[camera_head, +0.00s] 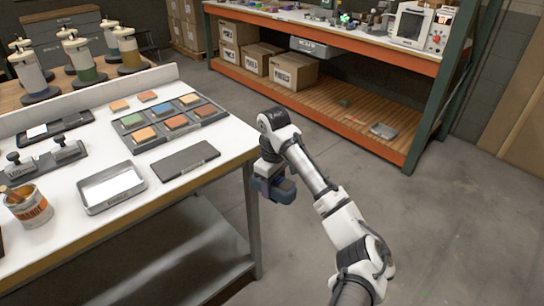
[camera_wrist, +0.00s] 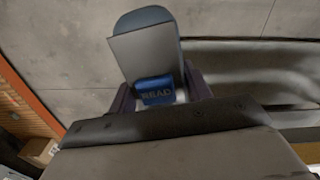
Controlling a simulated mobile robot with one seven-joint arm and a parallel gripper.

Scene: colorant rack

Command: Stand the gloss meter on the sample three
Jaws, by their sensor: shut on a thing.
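My gripper (camera_head: 266,170) is beyond the right edge of the white table, over the floor. It is shut on the gloss meter (camera_wrist: 140,53), a grey device with a blue READ button. The meter lies between the two dark fingers in the wrist view; in the head view it is the small dark blue-grey block (camera_head: 282,190) at the arm's end. Several coloured samples (camera_head: 172,122) sit in rows in a dark grey tray (camera_head: 206,132) on the table. No numbers are legible, so I cannot tell which is sample three.
On the white table (camera_head: 232,135) are a dark flat plate (camera_head: 185,160), a shallow metal tray (camera_head: 88,200), a paint can (camera_head: 30,208) and two loose tiles (camera_head: 120,105). Bottles stand behind. A shelf rack (camera_head: 350,110) with boxes stands at the back right. The floor is clear.

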